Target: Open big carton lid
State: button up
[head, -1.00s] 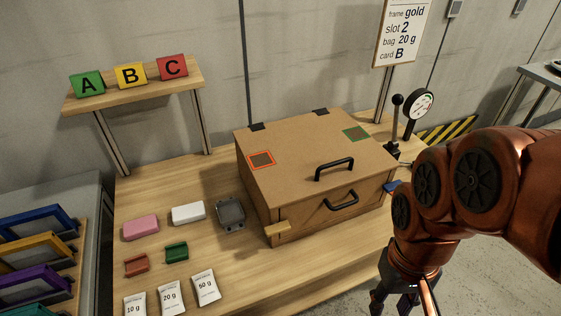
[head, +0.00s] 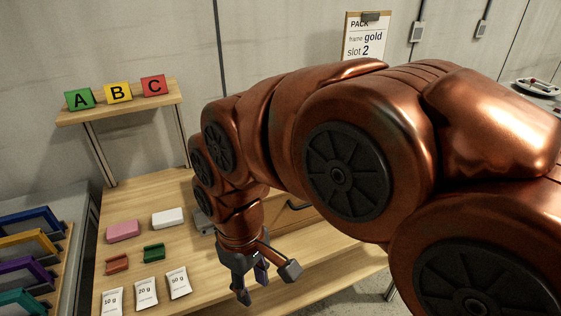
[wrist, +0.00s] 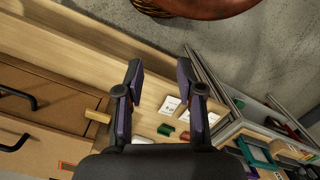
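The big carton is mostly hidden behind my arm in the head view. In the wrist view its brown front (wrist: 50,100) and lid (wrist: 35,160) show at the left, and the lid looks shut. The lid handle (wrist: 12,146) and the front handle (wrist: 16,100) are black bars. An orange-red square outline (wrist: 66,167) marks the lid near one corner. My gripper (head: 268,284) points down over the front part of the table, beside the carton's left front corner. In the wrist view my gripper (wrist: 160,75) has its fingers apart with nothing between them.
White bags (head: 146,291), pink (head: 123,231) and white (head: 168,218) blocks, and red (head: 117,263) and green (head: 154,252) pieces lie on the table left of my gripper. A small wooden block (wrist: 97,116) juts at the carton's corner. Coloured frames (head: 30,250) stand in a rack further left.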

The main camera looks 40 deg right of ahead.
jog(key=w+d+r+n+t, duration=0.1)
jog(key=w+d+r+n, duration=0.3)
jog(key=w+d, duration=0.55)
jog(key=w+d+r+n+t, duration=0.25)
jog(key=w+d+n, duration=0.25)
jog(key=w+d, duration=0.45)
jog(key=s+d+n, duration=0.1)
jog(key=d+n, duration=0.2)
jog(key=d, duration=1)
jog(key=shift+h, duration=0.4)
jog(key=shift+a+p+x, duration=0.2)
jog(key=shift+p+x, duration=0.1)
jog(key=shift+x, duration=1.35)
jog(key=shift+a+p+x, duration=0.2)
jog(key=shift+p+x, duration=0.05)
jog(key=shift+x, duration=1.35)
jog(key=shift+s, duration=0.15)
jog(key=shift+c, duration=0.4)
grip_shut()
